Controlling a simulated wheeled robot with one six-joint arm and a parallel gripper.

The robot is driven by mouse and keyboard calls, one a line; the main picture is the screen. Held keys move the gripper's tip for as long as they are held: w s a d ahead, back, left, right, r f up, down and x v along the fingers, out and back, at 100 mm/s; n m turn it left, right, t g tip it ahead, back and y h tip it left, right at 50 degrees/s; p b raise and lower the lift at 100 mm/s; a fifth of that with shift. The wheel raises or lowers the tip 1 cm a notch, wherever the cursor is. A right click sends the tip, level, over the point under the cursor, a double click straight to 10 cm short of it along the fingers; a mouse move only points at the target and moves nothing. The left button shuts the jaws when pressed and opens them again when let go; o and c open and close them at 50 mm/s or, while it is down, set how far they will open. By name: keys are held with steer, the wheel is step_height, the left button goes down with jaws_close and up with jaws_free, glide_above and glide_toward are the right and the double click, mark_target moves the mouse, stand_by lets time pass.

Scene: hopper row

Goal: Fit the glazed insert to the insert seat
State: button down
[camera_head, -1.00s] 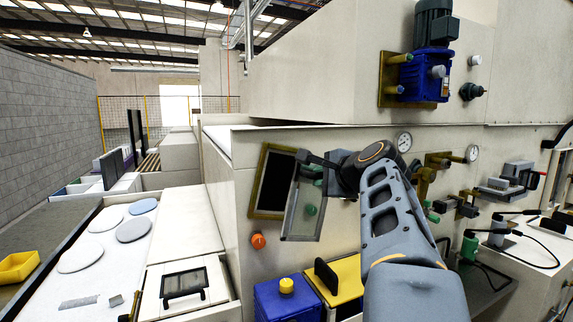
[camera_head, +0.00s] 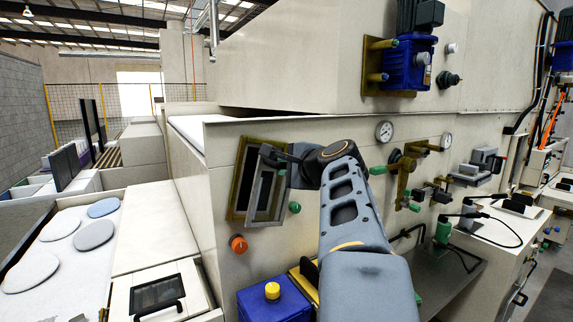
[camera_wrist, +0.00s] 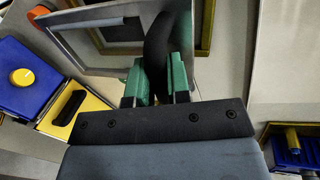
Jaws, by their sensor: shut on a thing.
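The glazed insert (camera_head: 280,200) is a grey-framed pane with a dark handle. My gripper (camera_head: 284,163) is shut on that handle. In the wrist view the green fingertips of my gripper (camera_wrist: 158,82) lie on either side of it, and the grey frame of the insert (camera_wrist: 100,69) shows beyond. The insert seat (camera_head: 237,180) is a brass-framed dark opening in the cream machine wall. The insert overlaps it in the head view, set a little to the right. The seat's brass frame (camera_wrist: 207,30) also shows in the wrist view. I cannot tell whether they touch.
An orange knob (camera_head: 238,244) is on the wall below the seat. A blue box with a yellow button (camera_head: 272,291) stands lower down. Gauges (camera_head: 384,131) and brass valves (camera_head: 403,165) are on the wall to the right. A white bench with round pads (camera_head: 94,235) is at left.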

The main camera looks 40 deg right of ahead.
steer(key=shift+w+r, duration=0.2)
steer(key=shift+r+p+x, duration=0.25)
steer(key=shift+p+x, duration=0.15)
steer(key=shift+x, duration=0.85)
steer(key=shift+r+p+x, duration=0.25)
steer(key=shift+p+x, duration=0.1)
steer(key=shift+x, duration=0.9)
steer(key=shift+w+d, duration=0.15)
steer(key=shift+d, duration=0.05)
steer(key=c, duration=1.6)
jaws_free()
steer(key=shift+c, duration=0.2)
jaws_close()
steer(key=shift+f, duration=0.1)
steer(key=shift+s+a+m+t+h+b, duration=0.15)
steer(key=shift+s+t+h+b, duration=0.35)
steer(key=shift+b, duration=2.1)
steer(key=shift+s+m+t+h+b, duration=0.25)
steer(key=shift+s+t+b, duration=0.45)
steer(key=shift+b, duration=1.9)
